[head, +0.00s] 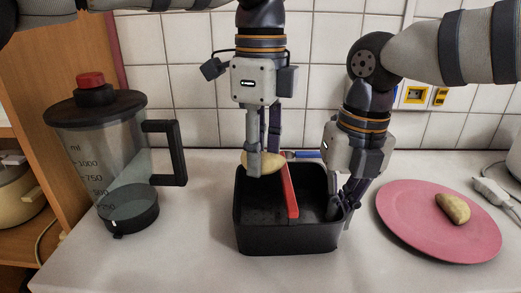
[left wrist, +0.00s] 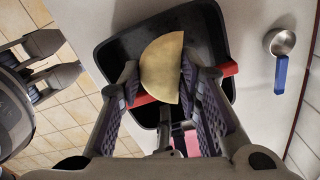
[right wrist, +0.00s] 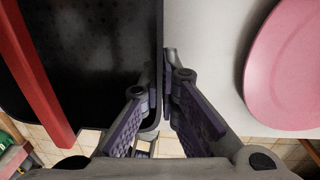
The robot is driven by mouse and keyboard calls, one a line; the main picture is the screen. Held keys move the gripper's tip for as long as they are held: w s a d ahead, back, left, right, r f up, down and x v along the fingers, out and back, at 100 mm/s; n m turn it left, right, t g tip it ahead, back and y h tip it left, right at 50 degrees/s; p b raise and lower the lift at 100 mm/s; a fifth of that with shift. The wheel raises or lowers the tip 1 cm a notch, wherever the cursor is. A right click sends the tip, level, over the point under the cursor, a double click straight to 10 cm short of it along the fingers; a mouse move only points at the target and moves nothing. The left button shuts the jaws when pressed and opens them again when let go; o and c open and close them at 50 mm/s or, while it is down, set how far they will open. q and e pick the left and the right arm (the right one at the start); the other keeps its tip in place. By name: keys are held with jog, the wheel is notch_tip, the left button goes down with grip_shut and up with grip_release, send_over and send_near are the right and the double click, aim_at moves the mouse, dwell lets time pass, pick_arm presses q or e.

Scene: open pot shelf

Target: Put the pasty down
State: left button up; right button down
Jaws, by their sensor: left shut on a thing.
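My left gripper (head: 263,160) is shut on a pale half-round pasty (head: 252,163) and holds it above the left part of a black box (head: 290,243) with a red divider (head: 290,193). In the left wrist view the pasty (left wrist: 162,67) sits between both fingers (left wrist: 160,72), with the box (left wrist: 112,48) below. My right gripper (head: 343,205) is at the box's right wall. In the right wrist view its fingers (right wrist: 158,85) stand on either side of that wall; whether they clamp it is unclear.
A blender jug (head: 110,170) with a red-topped lid stands at left. A blue-handled metal scoop (left wrist: 280,43) lies behind the box. A white plug and cable (head: 492,188) lie at far right.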

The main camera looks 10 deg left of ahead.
pick_arm(q)
jog(key=shift+f, duration=0.2)
jog(key=shift+f, duration=0.4)
jog(key=o, duration=1.1)
notch_tip(320, 180, up, 13)
jog(key=shift+r, duration=0.15)
pick_arm(e)
jog(key=c, duration=1.7)
grip_release()
